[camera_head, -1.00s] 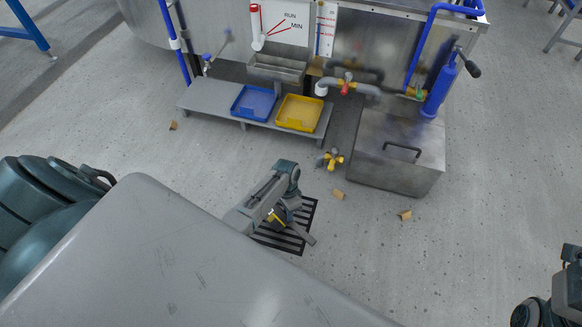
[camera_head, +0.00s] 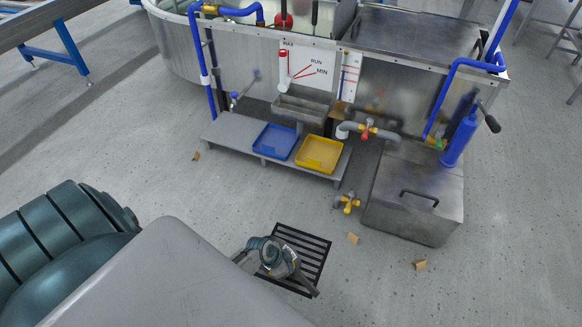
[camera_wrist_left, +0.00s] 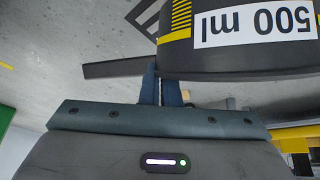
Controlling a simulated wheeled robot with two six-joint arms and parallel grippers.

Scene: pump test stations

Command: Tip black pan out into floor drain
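The floor drain (camera_head: 309,247) is a dark slatted grate in the floor, partly hidden by my left arm. My left gripper (camera_head: 291,277) is low over the drain's near side. In the left wrist view, the fingers (camera_wrist_left: 160,86) are close together at the black pan (camera_wrist_left: 235,62), shut on it. The pan is dark, with a yellow scale and a white "500 ml" label that reads upside down in that view. Part of the drain (camera_wrist_left: 148,14) shows behind the pan. The pan's opening and contents are hidden. My right gripper is not in view.
A blue tray (camera_head: 275,141) and a yellow tray (camera_head: 319,154) sit on a low grey shelf (camera_head: 232,131). A metal box (camera_head: 412,195) with a handle stands right of the drain. A yellow-handled valve (camera_head: 348,202) and small brown pieces (camera_head: 352,238) are nearby.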

